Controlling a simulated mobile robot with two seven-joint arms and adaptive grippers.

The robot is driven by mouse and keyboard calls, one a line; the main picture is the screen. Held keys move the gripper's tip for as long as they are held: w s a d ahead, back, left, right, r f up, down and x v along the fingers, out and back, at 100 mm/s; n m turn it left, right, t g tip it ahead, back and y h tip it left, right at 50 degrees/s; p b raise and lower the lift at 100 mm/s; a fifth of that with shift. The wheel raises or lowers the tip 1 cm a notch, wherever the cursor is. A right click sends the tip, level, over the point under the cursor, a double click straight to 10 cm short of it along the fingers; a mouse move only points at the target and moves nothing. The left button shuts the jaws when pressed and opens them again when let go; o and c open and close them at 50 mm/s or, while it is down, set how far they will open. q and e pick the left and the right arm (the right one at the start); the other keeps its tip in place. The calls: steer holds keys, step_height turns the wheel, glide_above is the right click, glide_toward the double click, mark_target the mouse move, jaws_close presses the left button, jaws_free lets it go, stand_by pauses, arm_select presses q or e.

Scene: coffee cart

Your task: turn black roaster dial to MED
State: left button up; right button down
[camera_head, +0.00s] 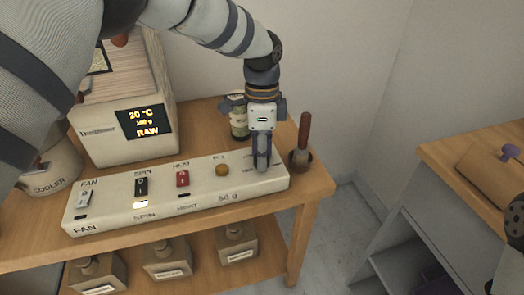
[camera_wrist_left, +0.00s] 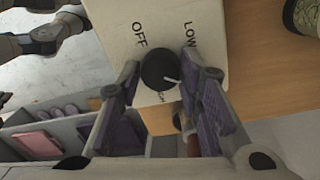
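The black dial (camera_wrist_left: 160,69) shows in the left wrist view on the end of the white panel. OFF is printed at its upper left and LOW at its upper right. A label below is partly hidden; I cannot read MED. Its white pointer line points right and slightly down, below LOW. My left gripper (camera_wrist_left: 161,88) has its fingers apart, one on each side of the dial and close to it; I cannot tell if they touch. In the head view the left gripper (camera_head: 262,168) points down at the panel's right end and hides the dial. My right gripper is not clearly visible.
The control panel (camera_head: 110,215) carries FAN, SPIN and HEAT switches and a yellow-brown button (camera_head: 222,170). The roaster (camera_head: 150,100) display reads 20 °C, RAW. A jar (camera_head: 238,122) and a wooden-handled tool (camera_head: 304,135) stand close to my gripper. A side table (camera_head: 450,160) stands at right.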

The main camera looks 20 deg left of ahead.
arm_select(q)
steer(key=shift+o, duration=1.2)
step_height(320, 180, up, 12)
steer(key=shift+w+a, duration=0.15)
steer(key=shift+w, duration=0.25)
